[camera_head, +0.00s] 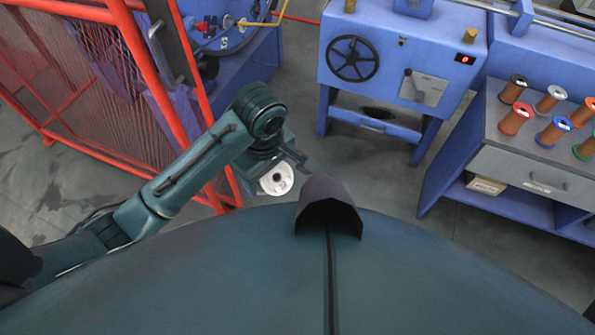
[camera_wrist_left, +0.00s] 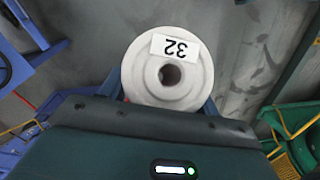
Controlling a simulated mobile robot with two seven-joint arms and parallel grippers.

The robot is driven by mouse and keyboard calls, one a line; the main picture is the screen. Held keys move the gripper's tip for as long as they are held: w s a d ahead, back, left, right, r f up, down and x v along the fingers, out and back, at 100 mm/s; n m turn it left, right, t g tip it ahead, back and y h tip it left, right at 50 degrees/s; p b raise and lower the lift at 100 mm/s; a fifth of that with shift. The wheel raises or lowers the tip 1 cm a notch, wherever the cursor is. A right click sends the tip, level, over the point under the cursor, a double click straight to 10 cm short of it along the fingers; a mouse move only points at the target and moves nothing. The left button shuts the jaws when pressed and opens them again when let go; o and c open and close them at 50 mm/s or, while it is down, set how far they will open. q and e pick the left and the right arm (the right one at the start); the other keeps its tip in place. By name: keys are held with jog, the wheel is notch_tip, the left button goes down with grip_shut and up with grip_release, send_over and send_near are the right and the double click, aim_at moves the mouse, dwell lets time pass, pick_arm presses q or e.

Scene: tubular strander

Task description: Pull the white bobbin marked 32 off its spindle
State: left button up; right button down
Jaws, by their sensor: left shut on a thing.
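The white bobbin marked 32 (camera_wrist_left: 150,85) fills the top middle of the left wrist view, its round end face and centre hole towards the camera. It also shows in the head view (camera_head: 276,180), below my left gripper (camera_head: 283,165). My left gripper is shut on the bobbin, with a finger on each side of it, and holds it above the grey floor. No spindle shows in the bobbin's hole. My right gripper is in neither view.
A red mesh guard (camera_head: 140,60) stands at the left, close to my left arm. A blue machine with a black handwheel (camera_head: 352,59) stands ahead. A blue bench (camera_head: 500,150) at the right carries several coloured spools (camera_head: 553,131). Grey floor lies open between them.

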pick_arm(q)
jog(key=d+n+h, duration=0.1)
jog(key=d+r+n+g+h, duration=0.1)
jog(key=d+n+g+h, duration=0.1)
jog(key=d, duration=0.1)
jog(key=shift+s+r+h+b, duration=0.2)
jog(key=shift+s+h+b, duration=0.15)
jog(key=shift+s+h, duration=0.05)
jog(key=r+h, duration=0.1)
jog(key=s+d+r+n+h, duration=0.1)
jog(key=d+r+h, duration=0.1)
jog(key=shift+s+d+r+g+b, duration=0.2)
jog(key=shift+s+r+g+b, duration=0.05)
jog(key=shift+g+b, duration=0.1)
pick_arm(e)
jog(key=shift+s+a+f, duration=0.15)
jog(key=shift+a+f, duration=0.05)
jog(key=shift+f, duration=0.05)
